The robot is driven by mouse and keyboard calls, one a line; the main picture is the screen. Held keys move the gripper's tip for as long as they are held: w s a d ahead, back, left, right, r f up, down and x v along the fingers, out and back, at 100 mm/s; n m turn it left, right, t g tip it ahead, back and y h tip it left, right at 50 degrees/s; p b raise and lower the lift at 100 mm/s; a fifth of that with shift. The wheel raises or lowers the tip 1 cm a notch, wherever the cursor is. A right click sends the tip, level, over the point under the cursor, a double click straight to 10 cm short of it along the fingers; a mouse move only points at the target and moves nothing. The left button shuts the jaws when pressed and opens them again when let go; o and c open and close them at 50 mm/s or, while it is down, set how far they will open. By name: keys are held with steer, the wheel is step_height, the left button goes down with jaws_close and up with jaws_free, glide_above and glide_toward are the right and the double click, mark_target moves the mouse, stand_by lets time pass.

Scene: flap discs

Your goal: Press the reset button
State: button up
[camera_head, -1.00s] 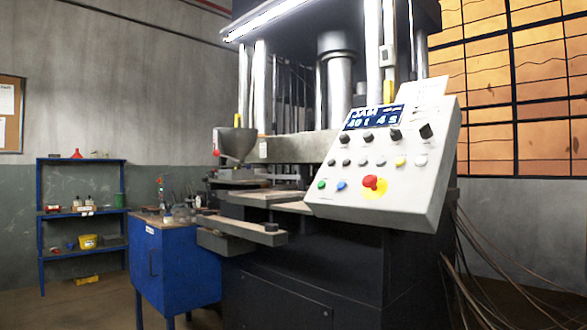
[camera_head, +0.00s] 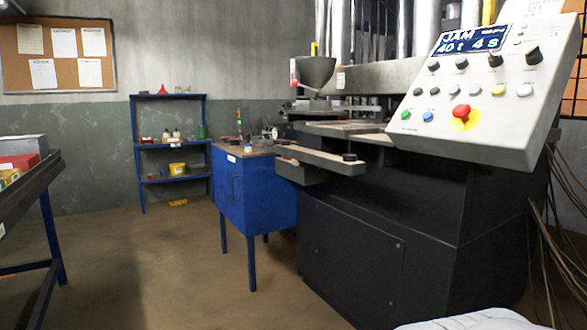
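The press's tilted white control panel (camera_head: 478,85) is at the upper right. Its display (camera_head: 472,41) reads "JAM 40 t 4 s". The lower row has a green button (camera_head: 405,115), a blue button (camera_head: 427,117) and a red mushroom button (camera_head: 461,112) on a yellow plate. A yellow button (camera_head: 498,90), a white button (camera_head: 525,90) and several black buttons and knobs sit above. The labels are too small to read, so I cannot tell which button is marked reset. My gripper is not in view.
The dark press body (camera_head: 365,235) stands below the panel. A blue cabinet (camera_head: 255,190) stands left of it, with a blue shelf (camera_head: 170,146) behind. A bench (camera_head: 25,200) is at the left edge. The floor (camera_head: 160,265) between is clear. Cables hang at right.

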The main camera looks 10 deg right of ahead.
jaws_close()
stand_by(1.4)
